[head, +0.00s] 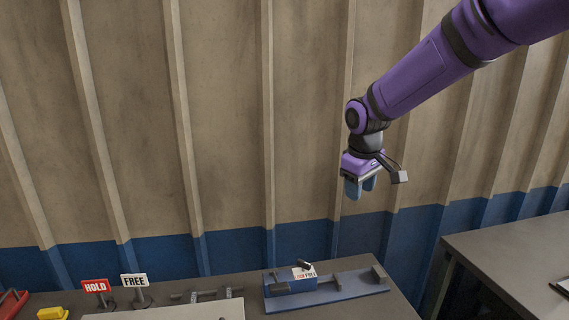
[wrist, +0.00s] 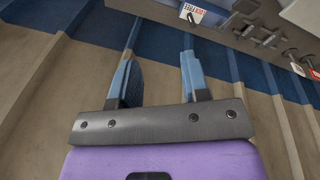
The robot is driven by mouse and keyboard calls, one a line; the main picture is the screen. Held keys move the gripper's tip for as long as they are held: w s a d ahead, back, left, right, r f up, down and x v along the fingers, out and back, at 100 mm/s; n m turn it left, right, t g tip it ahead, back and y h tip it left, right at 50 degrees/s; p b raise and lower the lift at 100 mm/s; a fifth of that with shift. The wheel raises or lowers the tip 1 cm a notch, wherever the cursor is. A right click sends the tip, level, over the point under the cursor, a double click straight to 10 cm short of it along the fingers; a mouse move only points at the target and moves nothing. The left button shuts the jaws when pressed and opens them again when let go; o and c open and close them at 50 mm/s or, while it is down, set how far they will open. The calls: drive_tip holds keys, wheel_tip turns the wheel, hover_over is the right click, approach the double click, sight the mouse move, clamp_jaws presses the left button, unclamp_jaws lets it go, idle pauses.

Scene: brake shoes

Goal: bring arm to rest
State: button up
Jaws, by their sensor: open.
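My purple arm reaches in from the upper right of the head view. My gripper (head: 360,188) hangs from it, fingers pointing down, in the air above the back of the workbench and in front of the wall. In the wrist view the two blue fingers of my gripper (wrist: 158,70) stand apart with nothing between them. The gripper touches nothing.
A grey workbench (head: 385,308) bears a blue fixture (head: 330,290) with a lever and label, a red HOLD sign (head: 96,286), a white FREE sign (head: 134,281) and a yellow block (head: 52,313). Another table (head: 510,250) stands right. Air around the gripper is clear.

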drive_tip(key=s+d+r+m+t, duration=0.1)
drive_tip(key=s+d+r, duration=0.2)
drive_tip(key=s, duration=0.3)
drive_tip(key=s+d+r+m, duration=0.2)
drive_tip(key=s+d+r, duration=0.1)
drive_tip(key=s, duration=0.2)
drive_tip(key=s+d+r+m+t, duration=0.1)
drive_tip(key=s+d+r, duration=0.25)
drive_tip(key=s, duration=0.25)
drive_tip(key=s+d+m+t, duration=0.1)
drive_tip(key=s+d+m, duration=0.2)
drive_tip(key=s, duration=1.1)
drive_tip(key=shift+f+m+y, duration=0.2)
drive_tip(key=shift+m+y, duration=0.1)
